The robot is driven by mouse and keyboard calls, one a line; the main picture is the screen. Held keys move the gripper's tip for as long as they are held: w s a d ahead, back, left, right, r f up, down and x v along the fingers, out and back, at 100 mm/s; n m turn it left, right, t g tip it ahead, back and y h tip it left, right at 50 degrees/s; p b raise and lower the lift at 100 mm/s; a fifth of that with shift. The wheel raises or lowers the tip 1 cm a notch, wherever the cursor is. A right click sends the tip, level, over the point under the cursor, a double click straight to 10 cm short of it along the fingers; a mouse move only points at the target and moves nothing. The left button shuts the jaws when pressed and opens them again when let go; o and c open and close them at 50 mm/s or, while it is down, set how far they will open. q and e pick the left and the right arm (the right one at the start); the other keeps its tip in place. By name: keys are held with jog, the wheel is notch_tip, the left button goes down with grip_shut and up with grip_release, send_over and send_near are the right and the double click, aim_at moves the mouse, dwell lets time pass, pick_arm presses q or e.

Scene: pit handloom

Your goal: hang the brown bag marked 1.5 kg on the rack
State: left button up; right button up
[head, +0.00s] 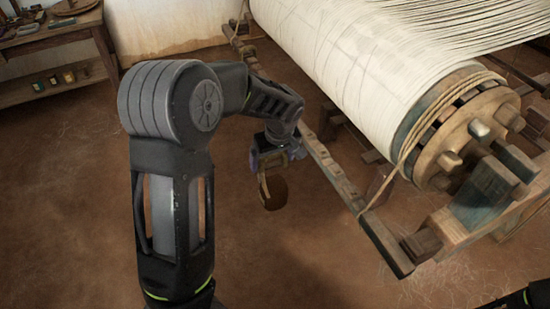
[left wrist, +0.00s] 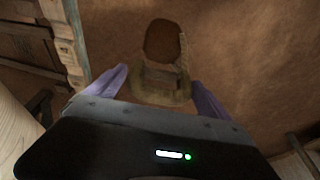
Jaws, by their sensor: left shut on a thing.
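My left gripper (head: 277,158) is shut on a brown bag (head: 273,191), which hangs below the jaws above the earth floor. In the left wrist view the purple fingers of the left gripper (left wrist: 160,82) stand either side of the bag (left wrist: 163,42), with its tan upper part between them. No weight mark on it is readable. A long wooden rail with small blocks (head: 345,187) runs just right of the bag, apart from it in the head view. I cannot tell for certain whether this rail is the rack. My right gripper is out of view.
The loom's large roller of pale cloth (head: 370,75) and its wooden end wheel (head: 470,135) fill the right side. A wooden bench (head: 60,38) with a lower shelf of small jars stands at the far left. The floor between them is open.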

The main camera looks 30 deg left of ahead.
pick_arm(q)
jog(key=shift+s+a+r, duration=0.1)
jog(key=shift+s+a, duration=0.55)
jog(key=shift+s, duration=0.2)
jog(key=shift+s+a+r, duration=0.1)
jog(key=shift+s+a, duration=0.5)
jog(key=shift+s, duration=0.25)
jog(key=shift+s+a+r+p, duration=0.2)
jog(key=shift+s+a, duration=0.5)
jog(key=shift+s, duration=0.3)
jog(key=shift+s+a+r+p, duration=0.2)
jog(key=shift+s+a, duration=0.5)
jog(key=shift+s, duration=0.3)
jog(key=w+d+f+m+h+p, duration=0.1)
jog(key=d+m+p, duration=0.3)
jog(key=d, duration=0.6)
jog(key=w+d+f+m+t+h+p, duration=0.1)
jog(key=w+d+m+p, duration=0.2)
jog(key=d+m, duration=0.4)
jog(key=shift+d+p, duration=0.9)
jog(key=shift+d, duration=0.65)
jog(key=shift+w+a, duration=0.1)
